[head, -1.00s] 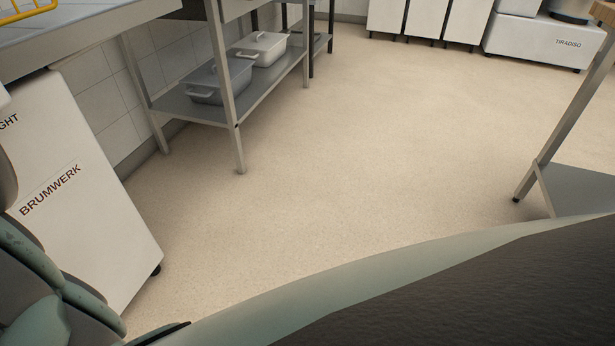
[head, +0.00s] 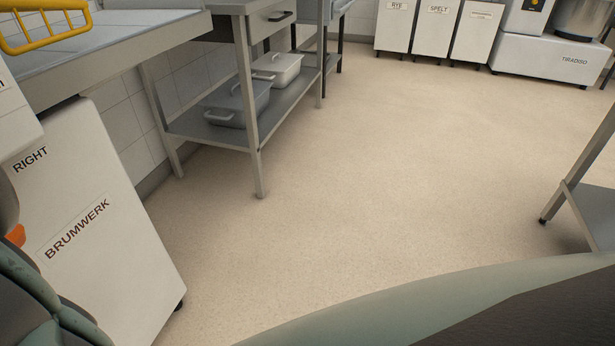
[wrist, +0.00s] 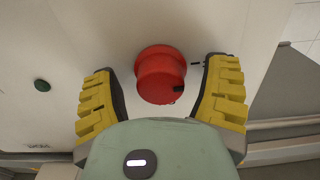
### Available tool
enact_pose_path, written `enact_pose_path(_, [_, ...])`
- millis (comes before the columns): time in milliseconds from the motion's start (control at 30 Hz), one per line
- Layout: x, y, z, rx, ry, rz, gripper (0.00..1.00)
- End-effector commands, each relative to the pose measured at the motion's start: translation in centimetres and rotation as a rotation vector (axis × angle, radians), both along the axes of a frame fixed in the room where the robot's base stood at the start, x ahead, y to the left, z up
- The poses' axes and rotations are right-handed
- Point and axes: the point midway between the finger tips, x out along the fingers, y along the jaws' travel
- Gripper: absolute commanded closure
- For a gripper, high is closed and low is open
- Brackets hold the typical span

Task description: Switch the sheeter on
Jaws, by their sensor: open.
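A white machine body marked BRUMWERK and RIGHT (head: 110,265) stands at the left in the head view, below a grey flat table (head: 110,45) with a yellow wire guard (head: 45,38). I cannot tell for sure that it is the sheeter. In the wrist view a large round red button (wrist: 160,75) sticks out from a pale panel (wrist: 85,30). A small dark green button (wrist: 42,85) is on the same panel to the left. My gripper (wrist: 160,68) is open, its yellow-padded fingers on either side of the red button. Contact with it cannot be told.
A steel table with a drawer and a lower shelf (head: 180,128) holding lidded pans (head: 278,70) stands beyond the machine. A table leg (head: 580,170) is at right. The middle floor (head: 370,160) is clear.

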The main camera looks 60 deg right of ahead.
Motion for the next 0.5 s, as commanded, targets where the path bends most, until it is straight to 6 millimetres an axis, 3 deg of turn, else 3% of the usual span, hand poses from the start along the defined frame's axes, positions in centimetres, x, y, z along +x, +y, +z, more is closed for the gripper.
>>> enact_pose_path(300, [-0.02,0.1,-0.02,0.0,0.0,0.002,0.22])
enact_pose_path(500, [-0.02,0.09,-0.01,0.0,0.0,0.002,0.43])
